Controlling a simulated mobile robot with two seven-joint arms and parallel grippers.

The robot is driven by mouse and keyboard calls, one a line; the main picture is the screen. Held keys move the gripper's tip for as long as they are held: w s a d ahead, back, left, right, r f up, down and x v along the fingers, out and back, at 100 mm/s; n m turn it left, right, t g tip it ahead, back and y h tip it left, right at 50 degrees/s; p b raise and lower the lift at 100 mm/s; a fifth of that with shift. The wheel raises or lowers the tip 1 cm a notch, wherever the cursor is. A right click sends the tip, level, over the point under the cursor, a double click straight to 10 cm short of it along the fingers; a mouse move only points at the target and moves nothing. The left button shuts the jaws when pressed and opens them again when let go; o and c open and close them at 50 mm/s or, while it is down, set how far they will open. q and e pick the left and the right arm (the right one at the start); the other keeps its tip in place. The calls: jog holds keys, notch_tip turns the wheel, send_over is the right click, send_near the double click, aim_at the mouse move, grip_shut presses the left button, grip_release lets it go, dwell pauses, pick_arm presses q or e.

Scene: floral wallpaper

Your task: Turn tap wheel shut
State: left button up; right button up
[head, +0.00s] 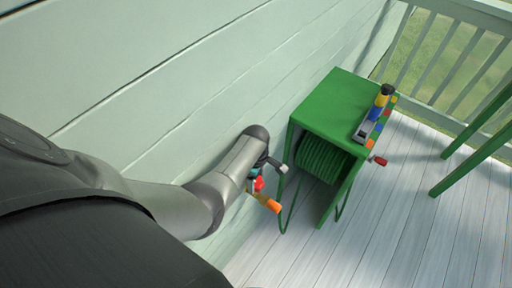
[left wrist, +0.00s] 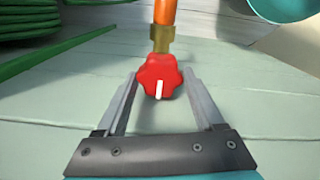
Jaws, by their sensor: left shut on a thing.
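The red tap wheel (left wrist: 168,72) is a lobed knob with a white mark that points towards the bottom of the left wrist view. Behind it are a brass fitting (left wrist: 162,38) and an orange hose end (left wrist: 164,12). My left gripper (left wrist: 160,78) is shut on the wheel, one finger on each side. In the head view the wheel (head: 258,184) is a small red patch by my left gripper (head: 262,176), close to the wall. The orange hose end (head: 272,206) shows just below it. My right gripper is not in view.
A green hose-reel cabinet (head: 336,100) stands right of the tap, with a coiled green hose (head: 322,160) inside. A yellow, black and blue nozzle (head: 378,104) lies on its top. Green legs (head: 470,165) and a railing (head: 455,50) are further right. The deck (head: 400,215) in front is clear.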

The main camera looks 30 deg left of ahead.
pick_arm(q)
jog(key=m+p, duration=0.1)
jog(key=m, duration=0.2)
jog(key=shift+r+m+p, duration=0.1)
jog(key=shift+m+p, duration=0.3)
jog(key=m+p, duration=0.1)
jog(key=m, duration=0.4)
jog(key=shift+s, duration=0.1)
jog(key=m+p, duration=0.1)
jog(key=m, duration=0.5)
jog(key=shift+m, duration=0.4)
jog(key=m, duration=0.5)
jog(key=shift+m, duration=0.3)
jog(key=shift+s, duration=0.1)
jog(key=o, duration=1.4)
jog(key=shift+a, duration=0.1)
